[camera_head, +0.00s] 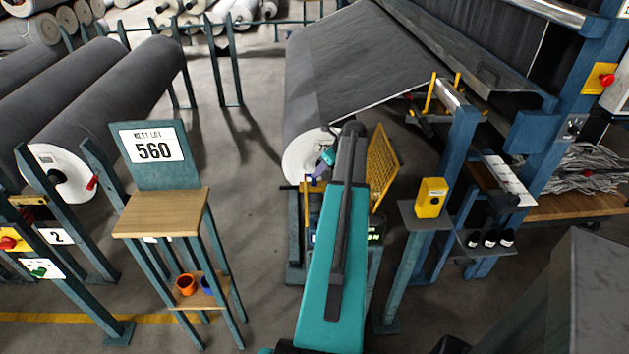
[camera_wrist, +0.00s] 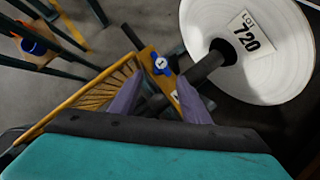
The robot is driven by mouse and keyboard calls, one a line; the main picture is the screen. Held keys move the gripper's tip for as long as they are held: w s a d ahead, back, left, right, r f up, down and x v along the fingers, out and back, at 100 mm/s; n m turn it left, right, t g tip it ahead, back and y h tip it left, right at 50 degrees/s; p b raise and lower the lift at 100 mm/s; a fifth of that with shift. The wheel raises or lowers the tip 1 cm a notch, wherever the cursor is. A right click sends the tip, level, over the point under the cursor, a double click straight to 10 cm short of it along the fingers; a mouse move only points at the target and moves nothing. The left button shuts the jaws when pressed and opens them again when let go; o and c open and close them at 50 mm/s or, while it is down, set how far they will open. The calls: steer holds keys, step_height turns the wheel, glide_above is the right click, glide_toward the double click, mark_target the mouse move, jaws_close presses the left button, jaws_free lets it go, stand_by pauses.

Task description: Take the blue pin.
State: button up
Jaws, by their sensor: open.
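A small blue pin (camera_wrist: 163,69) shows in the wrist view on a yellow bracket (camera_wrist: 149,53), close beside the dark shaft of a roll. A white round mark sits next to it. My gripper (camera_wrist: 159,82) has two purple fingers spread apart, with the pin just beyond and between their tips in the picture. The fingers appear empty, and I cannot tell whether they touch the pin. In the head view my gripper (camera_head: 319,171) is in front of the white roll end, and I cannot make out the pin there.
The white end of the grey roll (camera_wrist: 245,75), labelled 720, is close on the right. A yellow mesh guard (camera_head: 383,168) stands beside my arm. A wooden-topped stand (camera_head: 162,212) at left holds an orange cup (camera_head: 186,284) and a blue cup (camera_head: 207,286) on its lower shelf.

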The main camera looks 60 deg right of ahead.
mark_target(314, 185)
steer(key=shift+x, duration=1.1)
steer(key=shift+p+x, duration=0.6)
steer(key=shift+x, duration=2.1)
steer(key=shift+c, duration=0.5)
jaws_close()
